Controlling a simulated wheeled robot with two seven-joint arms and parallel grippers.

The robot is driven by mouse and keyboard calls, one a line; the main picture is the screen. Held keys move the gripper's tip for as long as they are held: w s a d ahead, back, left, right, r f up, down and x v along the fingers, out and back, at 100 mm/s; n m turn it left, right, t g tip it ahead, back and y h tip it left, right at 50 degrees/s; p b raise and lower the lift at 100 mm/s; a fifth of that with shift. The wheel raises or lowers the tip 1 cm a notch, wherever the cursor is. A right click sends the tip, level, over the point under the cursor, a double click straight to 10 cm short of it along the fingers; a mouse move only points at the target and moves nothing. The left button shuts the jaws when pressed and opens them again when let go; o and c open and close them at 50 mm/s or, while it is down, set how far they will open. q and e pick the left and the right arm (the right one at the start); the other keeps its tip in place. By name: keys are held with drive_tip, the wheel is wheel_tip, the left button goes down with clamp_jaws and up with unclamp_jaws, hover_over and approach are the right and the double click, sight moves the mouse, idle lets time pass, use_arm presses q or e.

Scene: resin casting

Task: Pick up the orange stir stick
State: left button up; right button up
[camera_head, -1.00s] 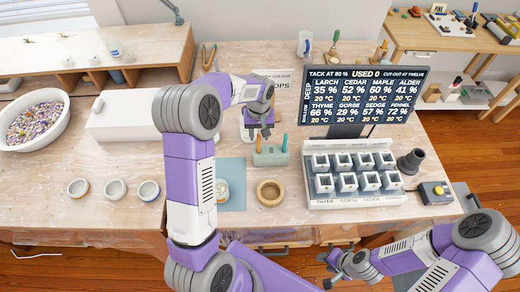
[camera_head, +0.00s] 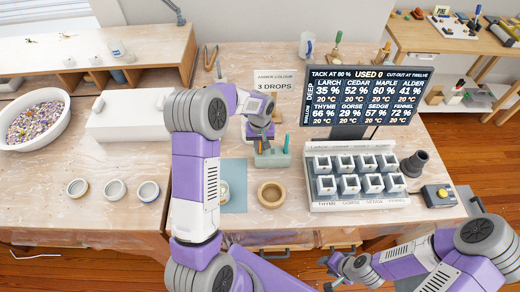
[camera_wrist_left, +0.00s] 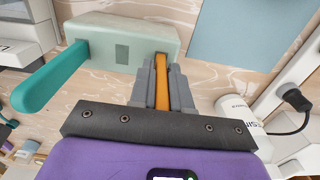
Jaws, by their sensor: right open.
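The orange stir stick (camera_wrist_left: 162,88) shows in the left wrist view between the two grey fingers of my left gripper (camera_wrist_left: 162,64). The fingers lie close against it on both sides, and its far end meets the pale green holder block (camera_wrist_left: 120,40). In the head view, my left gripper (camera_head: 262,139) is over the left part of the holder (camera_head: 272,159) and hides most of the stick. A teal stick (camera_head: 286,143) stands in the holder's right part. My right gripper (camera_head: 336,268) is open and empty near the table's front edge.
A wooden ring-shaped bowl (camera_head: 271,194) and a blue mat (camera_head: 234,172) lie in front of the holder. A rack of white moulds (camera_head: 358,190) and a dark display (camera_head: 352,97) stand to the right. Several small bowls (camera_head: 116,190) sit at left.

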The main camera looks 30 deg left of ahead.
use_arm(q)
clamp_jaws()
wheel_tip(320, 180, up, 10)
drive_tip(key=shift+r+p, duration=0.1)
drive_tip(key=shift+p, duration=0.9)
